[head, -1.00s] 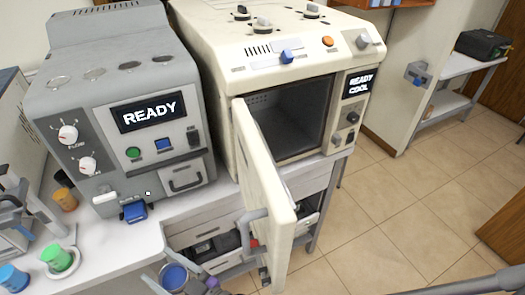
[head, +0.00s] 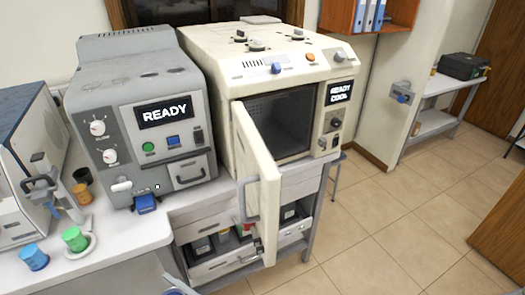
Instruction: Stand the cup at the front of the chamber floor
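The chamber (head: 287,118) is the dark inside of the cream oven, with its door (head: 262,185) swung open toward me. The visible part of the chamber floor is empty. A sliver of a blue rim (head: 175,291) shows at the bottom edge, seemingly the blue cup seen there earlier; the rest is cut off. Another blue cup (head: 33,257) stands on the left bench, and a green cup (head: 75,239) stands on a white saucer.
A grey machine (head: 140,95) reading READY stands left of the oven. Orange (head: 82,194) and dark (head: 83,176) cups sit beside it. The open door reaches out over the shelves (head: 215,245) below. Tiled floor (head: 390,215) is free at the right.

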